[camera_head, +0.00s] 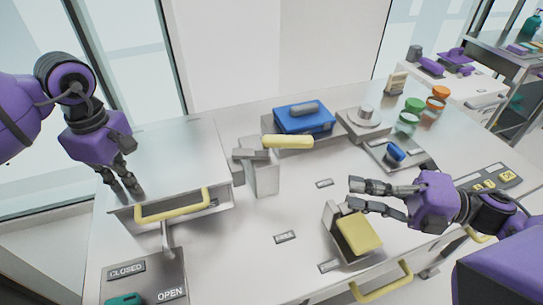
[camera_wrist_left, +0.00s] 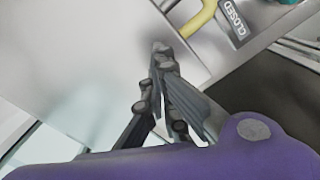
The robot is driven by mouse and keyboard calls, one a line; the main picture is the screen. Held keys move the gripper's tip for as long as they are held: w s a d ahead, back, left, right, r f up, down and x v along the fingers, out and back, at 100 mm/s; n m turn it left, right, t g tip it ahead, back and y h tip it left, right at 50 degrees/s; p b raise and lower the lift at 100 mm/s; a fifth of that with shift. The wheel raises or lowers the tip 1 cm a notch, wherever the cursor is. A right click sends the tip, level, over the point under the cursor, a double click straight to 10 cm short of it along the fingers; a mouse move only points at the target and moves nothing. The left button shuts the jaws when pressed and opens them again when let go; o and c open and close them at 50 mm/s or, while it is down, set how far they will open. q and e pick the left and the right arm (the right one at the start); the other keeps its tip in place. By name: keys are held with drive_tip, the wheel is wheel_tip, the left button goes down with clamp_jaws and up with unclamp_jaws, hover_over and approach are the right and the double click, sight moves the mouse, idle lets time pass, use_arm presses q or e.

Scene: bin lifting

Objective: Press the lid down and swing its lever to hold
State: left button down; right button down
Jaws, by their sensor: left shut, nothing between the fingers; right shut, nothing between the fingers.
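A wide grey metal box stands at the left of the bench; its flat top (camera_head: 175,150), which looks like the lid, has a yellow bar handle (camera_head: 172,207) at the front. The handle also shows in the left wrist view (camera_wrist_left: 197,20). A teal piece, perhaps the lever (camera_head: 124,299), sits low on a plate marked CLOSED and OPEN (camera_head: 145,280). My left gripper (camera_head: 132,192) is shut and empty, fingertips pointing down at or just above the lid's left front part; contact is unclear. My right gripper (camera_head: 356,193) is shut and empty above the bench.
A grey stand with a yellow-handled lever (camera_head: 287,141) is mid-bench. A tilted yellow-faced block (camera_head: 358,233) is below my right gripper. A blue case (camera_head: 304,118), a tray with a blue item (camera_head: 396,153) and jars (camera_head: 414,105) stand behind.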

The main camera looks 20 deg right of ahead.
use_arm(q)
drive_tip(key=shift+s+f, duration=0.1)
drive_tip(key=shift+f, duration=0.15)
use_arm(e)
drive_tip(key=shift+w+a+r+t, duration=0.1)
drive_tip(key=shift+w+a+t, duration=0.1)
drive_tip(key=shift+w, duration=0.15)
drive_tip(key=shift+w+a+r+t, duration=0.1)
drive_tip(key=shift+w+t, duration=0.1)
drive_tip(key=shift+w, duration=0.15)
drive_tip(key=w+a, duration=0.6)
drive_tip(key=w, duration=0.3)
drive_tip(key=shift+a, duration=0.15)
drive_tip(key=shift+w+f, duration=0.1)
drive_tip(key=w+d+n+g+y, duration=0.1)
drive_tip(key=w+d+n+g, duration=0.1)
drive_tip(key=w+d+g, duration=0.1)
drive_tip(key=shift+w+n+g+y, duration=0.1)
drive_tip(key=shift+n+g+y, duration=0.3)
drive_tip(key=shift+g, duration=0.2)
